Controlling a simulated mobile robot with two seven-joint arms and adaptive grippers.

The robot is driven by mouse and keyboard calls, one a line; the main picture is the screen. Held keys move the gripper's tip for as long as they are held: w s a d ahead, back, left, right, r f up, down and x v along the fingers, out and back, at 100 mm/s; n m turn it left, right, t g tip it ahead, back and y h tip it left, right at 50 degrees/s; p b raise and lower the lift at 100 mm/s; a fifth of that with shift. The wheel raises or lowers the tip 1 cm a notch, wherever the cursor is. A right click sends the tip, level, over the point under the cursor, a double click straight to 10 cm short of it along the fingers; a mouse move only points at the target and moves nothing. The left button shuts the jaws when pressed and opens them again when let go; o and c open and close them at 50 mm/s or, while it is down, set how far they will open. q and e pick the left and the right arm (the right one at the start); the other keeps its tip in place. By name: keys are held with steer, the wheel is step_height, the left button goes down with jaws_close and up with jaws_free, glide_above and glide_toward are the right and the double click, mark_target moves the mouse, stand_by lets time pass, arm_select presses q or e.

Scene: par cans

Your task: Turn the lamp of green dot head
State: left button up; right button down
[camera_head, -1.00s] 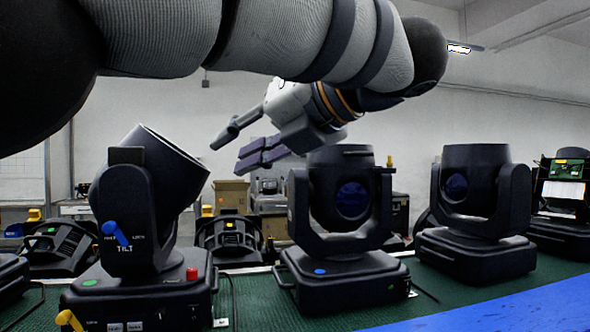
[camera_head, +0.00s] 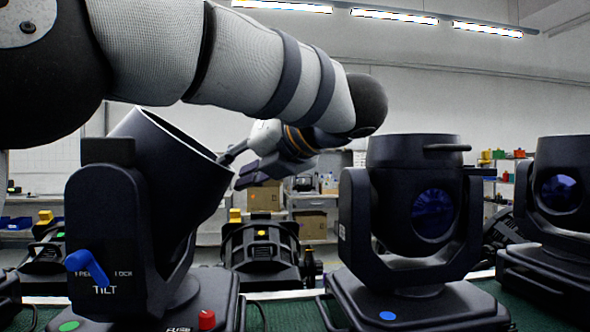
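The green dot head is the black moving-head lamp at the left; its green dot (camera_head: 69,326) is on the base at the bottom edge. Its lamp barrel (camera_head: 165,170) leans up and to the right in the yoke (camera_head: 105,235). A blue lever (camera_head: 88,266) is on the yoke side above the word TILT. A red knob (camera_head: 207,320) is on the base. My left gripper (camera_head: 240,166) is open and empty, beside the barrel's right rim in the picture; I cannot tell whether it touches. My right gripper is not in view.
A blue dot head (camera_head: 415,225) stands upright to the right, with another head (camera_head: 565,200) at the right edge. A yellow dot head (camera_head: 262,255) is behind. Shelves with boxes (camera_head: 307,222) stand farther back. My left arm crosses above the heads.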

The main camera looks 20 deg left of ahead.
arm_select(q)
steer(key=shift+x, duration=0.85)
steer(key=shift+c, duration=0.3)
jaws_close()
steer(key=shift+w, duration=0.1)
